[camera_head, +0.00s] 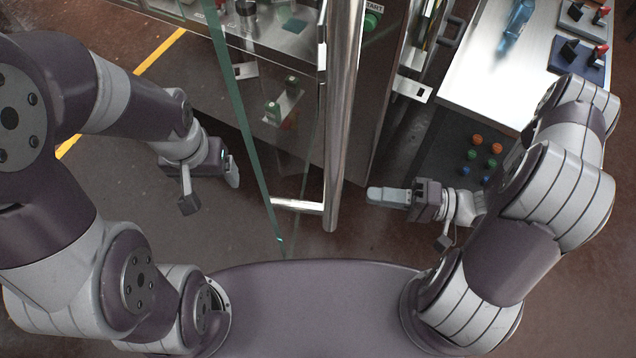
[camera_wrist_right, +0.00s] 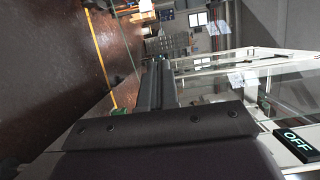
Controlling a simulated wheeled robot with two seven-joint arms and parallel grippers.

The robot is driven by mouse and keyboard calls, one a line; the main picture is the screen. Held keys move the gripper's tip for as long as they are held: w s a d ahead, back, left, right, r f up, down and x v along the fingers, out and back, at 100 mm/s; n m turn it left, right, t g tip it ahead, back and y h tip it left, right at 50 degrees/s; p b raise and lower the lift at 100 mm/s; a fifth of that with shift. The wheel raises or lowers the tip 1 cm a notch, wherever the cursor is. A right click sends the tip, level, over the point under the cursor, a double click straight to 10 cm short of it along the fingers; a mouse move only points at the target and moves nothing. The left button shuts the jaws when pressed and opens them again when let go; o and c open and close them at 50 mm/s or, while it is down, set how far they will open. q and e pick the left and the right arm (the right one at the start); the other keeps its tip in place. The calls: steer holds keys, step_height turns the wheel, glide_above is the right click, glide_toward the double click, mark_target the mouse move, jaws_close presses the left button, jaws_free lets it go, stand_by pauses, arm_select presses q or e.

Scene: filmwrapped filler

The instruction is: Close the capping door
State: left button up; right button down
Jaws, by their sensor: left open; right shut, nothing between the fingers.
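The capping door is a clear glass panel with a green edge (camera_head: 244,125) and a long upright metal handle bar (camera_head: 344,110). In the head view it stands swung out toward me, between my two arms. My left gripper (camera_head: 230,170) is left of the glass edge, open and empty, apart from the door. My right gripper (camera_head: 378,196) is right of the handle's lower end, shut and empty, its fingertips pointing left with a small gap visible to the bar. In the right wrist view its fingers (camera_wrist_right: 155,88) reach forward together; contact with the door cannot be told there.
The machine behind the glass holds small fittings, with a green start button (camera_head: 371,20) at its top. A white worktop (camera_head: 490,85) with a blue bottle (camera_head: 515,25) stands at the right. Colored buttons (camera_head: 485,150) are below it. Floor left of the door is clear.

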mark_target(301, 186)
steer(key=a+p, duration=0.1)
steer(key=a, duration=0.2)
steer(key=w+a+p, duration=0.1)
steer(key=a, duration=0.3)
steer(key=a+p, duration=0.2)
steer(key=a, duration=0.2)
steer(key=shift+w+a+r, duration=0.15)
steer(key=shift+w+a, duration=0.05)
steer(key=shift+w, duration=0.2)
steer(key=shift+w+a, duration=0.1)
steer(key=shift+a, duration=0.35)
